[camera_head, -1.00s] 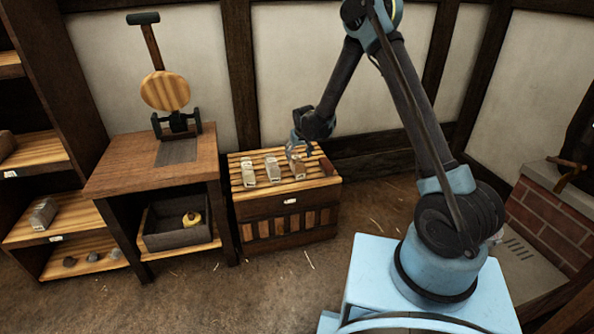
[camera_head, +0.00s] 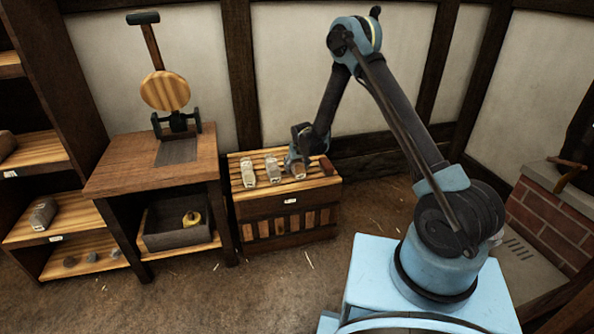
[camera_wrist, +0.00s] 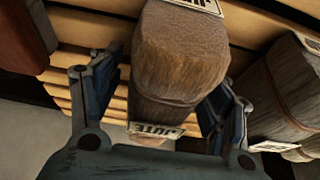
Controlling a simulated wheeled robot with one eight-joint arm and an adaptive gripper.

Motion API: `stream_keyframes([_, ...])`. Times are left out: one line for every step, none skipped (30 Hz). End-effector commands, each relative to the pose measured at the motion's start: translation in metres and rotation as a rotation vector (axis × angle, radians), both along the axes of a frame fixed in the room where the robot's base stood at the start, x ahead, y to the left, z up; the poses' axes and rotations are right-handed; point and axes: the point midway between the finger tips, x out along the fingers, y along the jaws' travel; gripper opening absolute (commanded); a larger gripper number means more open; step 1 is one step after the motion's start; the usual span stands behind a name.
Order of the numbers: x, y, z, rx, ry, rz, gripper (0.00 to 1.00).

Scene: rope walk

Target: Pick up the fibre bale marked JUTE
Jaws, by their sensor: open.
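The brown fibre bale marked JUTE (camera_wrist: 180,55) fills the middle of the wrist view, its label upside down on the end nearest me. It lies on a slatted crate top (camera_head: 240,187). My gripper (camera_wrist: 158,100) is open, with one blue finger on each side of the bale. Whether either finger touches it I cannot tell. In the head view my gripper (camera_head: 295,163) is low over the rightmost of three bales and partly hides it.
A neighbouring bale (camera_wrist: 285,95) lies close to the right finger in the wrist view. A dark reddish-brown object (camera_head: 327,164) lies at the crate's right end. A wooden bench (camera_head: 150,165) stands left of the crate. The floor in front is clear.

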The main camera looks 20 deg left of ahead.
Motion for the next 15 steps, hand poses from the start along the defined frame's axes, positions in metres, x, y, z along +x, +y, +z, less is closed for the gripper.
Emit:
stream_keyframes([0.0010,0.0005,-0.0028,0.000,0.000,0.000,0.70])
stream_keyframes([0.0013,0.0007,-0.0037,0.000,0.000,0.000,0.70])
stream_keyframes([0.0016,0.0008,-0.0046,0.000,0.000,0.000,0.70])
stream_keyframes([0.0017,0.0008,-0.0050,0.000,0.000,0.000,0.70])
stream_keyframes([0.0018,0.0009,-0.0053,0.000,0.000,0.000,0.70])
stream_keyframes([0.0018,0.0008,-0.0053,0.000,0.000,0.000,0.70])
stream_keyframes([0.0018,0.0008,-0.0053,0.000,0.000,0.000,0.70])
stream_keyframes([0.0017,0.0007,-0.0052,0.000,0.000,0.000,0.70])
stream_keyframes([0.0017,0.0007,-0.0052,0.000,0.000,0.000,0.70])
stream_keyframes([0.0017,0.0007,-0.0052,0.000,0.000,0.000,0.70])
stream_keyframes([0.0018,0.0007,-0.0052,0.000,0.000,0.000,0.65])
stream_keyframes([0.0018,0.0007,-0.0052,0.000,0.000,0.000,0.56])
stream_keyframes([0.0018,0.0007,-0.0052,0.000,0.000,0.000,0.50])
stream_keyframes([0.0018,0.0007,-0.0051,0.000,0.000,0.000,0.43])
stream_keyframes([0.0018,0.0007,-0.0051,0.000,0.000,0.000,0.34])
